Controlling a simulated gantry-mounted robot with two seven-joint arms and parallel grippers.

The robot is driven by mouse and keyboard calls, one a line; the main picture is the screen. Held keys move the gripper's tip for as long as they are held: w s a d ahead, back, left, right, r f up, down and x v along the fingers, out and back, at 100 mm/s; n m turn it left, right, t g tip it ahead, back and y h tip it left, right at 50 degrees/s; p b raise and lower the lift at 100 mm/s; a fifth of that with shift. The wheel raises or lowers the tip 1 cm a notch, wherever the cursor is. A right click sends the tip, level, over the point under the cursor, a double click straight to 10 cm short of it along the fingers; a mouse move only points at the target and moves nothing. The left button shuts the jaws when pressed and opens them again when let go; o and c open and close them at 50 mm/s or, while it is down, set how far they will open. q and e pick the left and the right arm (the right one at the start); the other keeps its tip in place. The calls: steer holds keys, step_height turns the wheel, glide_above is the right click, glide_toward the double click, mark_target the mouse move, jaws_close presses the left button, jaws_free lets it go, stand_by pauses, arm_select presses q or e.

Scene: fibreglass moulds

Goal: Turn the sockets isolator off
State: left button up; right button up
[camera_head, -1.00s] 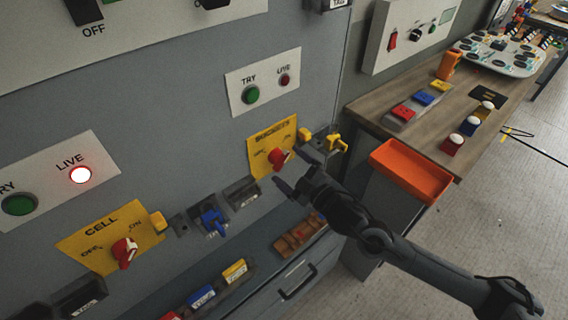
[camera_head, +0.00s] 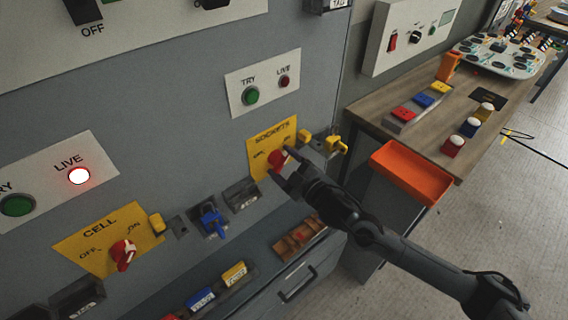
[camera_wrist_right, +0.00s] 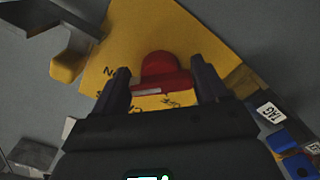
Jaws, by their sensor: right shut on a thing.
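The sockets isolator is a red rotary handle (camera_head: 278,157) on a yellow plate (camera_head: 262,143) marked SOCKETS, on the grey panel. My right gripper (camera_head: 284,168) is at this handle, its fingers on either side of it. In the right wrist view the red handle (camera_wrist_right: 163,74) sits between the two fingers of the right gripper (camera_wrist_right: 160,90), in front of the yellow plate (camera_wrist_right: 190,40). The gripper hides part of the handle and some lettering. The LIVE lamp (camera_head: 285,82) above this plate looks dark red. My left gripper is not in view.
A second red handle (camera_head: 123,254) is on the CELL plate (camera_head: 88,244), with a lit LIVE lamp (camera_head: 79,176) above. A blue padlock (camera_head: 212,222) and yellow pieces (camera_head: 336,145) are near the plates. An orange tray (camera_head: 411,172) is at the bench edge.

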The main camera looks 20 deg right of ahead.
steer(key=shift+n, duration=0.4)
steer(key=shift+n+p, duration=0.35)
steer(key=shift+n, duration=0.25)
steer(key=n, duration=0.2)
steer(key=shift+r+n+p, duration=0.1)
steer(key=shift+n+p, duration=0.2)
steer(key=n, duration=0.4)
steer(key=shift+r+p, duration=0.1)
steer(key=shift+p, duration=0.2)
steer(key=n, duration=0.9)
steer(key=shift+r, duration=0.1)
steer(key=shift+n, duration=0.3)
